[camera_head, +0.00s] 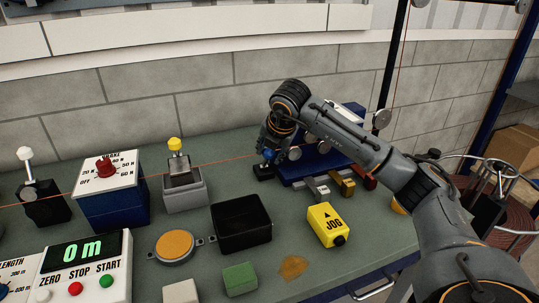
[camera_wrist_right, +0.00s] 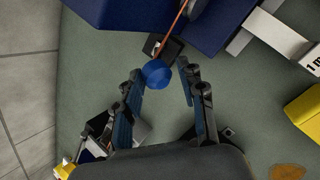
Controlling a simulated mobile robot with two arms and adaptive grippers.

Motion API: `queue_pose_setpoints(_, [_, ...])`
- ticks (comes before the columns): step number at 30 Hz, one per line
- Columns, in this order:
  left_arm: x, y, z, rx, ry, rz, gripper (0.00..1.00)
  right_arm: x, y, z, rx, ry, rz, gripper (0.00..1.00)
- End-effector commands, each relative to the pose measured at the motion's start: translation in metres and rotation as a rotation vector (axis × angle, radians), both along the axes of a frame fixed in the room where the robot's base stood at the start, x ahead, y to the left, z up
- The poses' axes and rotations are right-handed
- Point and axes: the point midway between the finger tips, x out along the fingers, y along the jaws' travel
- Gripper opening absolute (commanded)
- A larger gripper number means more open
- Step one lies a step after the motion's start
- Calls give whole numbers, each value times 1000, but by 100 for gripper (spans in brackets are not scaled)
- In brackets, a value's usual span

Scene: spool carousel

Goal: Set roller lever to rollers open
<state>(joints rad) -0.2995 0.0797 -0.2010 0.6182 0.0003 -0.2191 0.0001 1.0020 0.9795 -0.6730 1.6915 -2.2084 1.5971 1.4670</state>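A lever with a blue ball knob (camera_head: 268,154) stands on a small black base (camera_head: 263,173) beside the blue machine block, at the back of the bench. My right gripper (camera_head: 272,148) is above it, pointing down. In the right wrist view, the blue knob (camera_wrist_right: 157,74) lies between the open fingertips (camera_wrist_right: 162,70), nearer the left finger. I cannot tell whether that finger touches it. The lever's shaft is mostly hidden below the knob. My left gripper is not in view.
A blue block (camera_head: 318,163) with several coloured bars stands close right of the lever. An orange line runs past the knob. A black tray (camera_head: 241,236), a yellow JOG box (camera_head: 327,225) and a yellow-knobbed lever (camera_head: 175,145) stand nearby. Bare green bench (camera_head: 228,160) lies left of the lever.

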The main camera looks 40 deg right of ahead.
Motion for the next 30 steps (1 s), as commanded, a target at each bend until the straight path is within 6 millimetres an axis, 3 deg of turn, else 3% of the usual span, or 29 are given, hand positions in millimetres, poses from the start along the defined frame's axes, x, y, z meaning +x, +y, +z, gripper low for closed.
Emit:
queue_pose_setpoints(9, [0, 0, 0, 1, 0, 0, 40, -33, 8, 60, -1, -4, 0, 39])
queue_pose_setpoints(15, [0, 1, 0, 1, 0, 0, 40, -47, 12, 83, 0, -1, 0, 39])
queue_pose_setpoints(30, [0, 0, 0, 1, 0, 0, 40, -51, 13, 90, -1, 2, -1, 39])
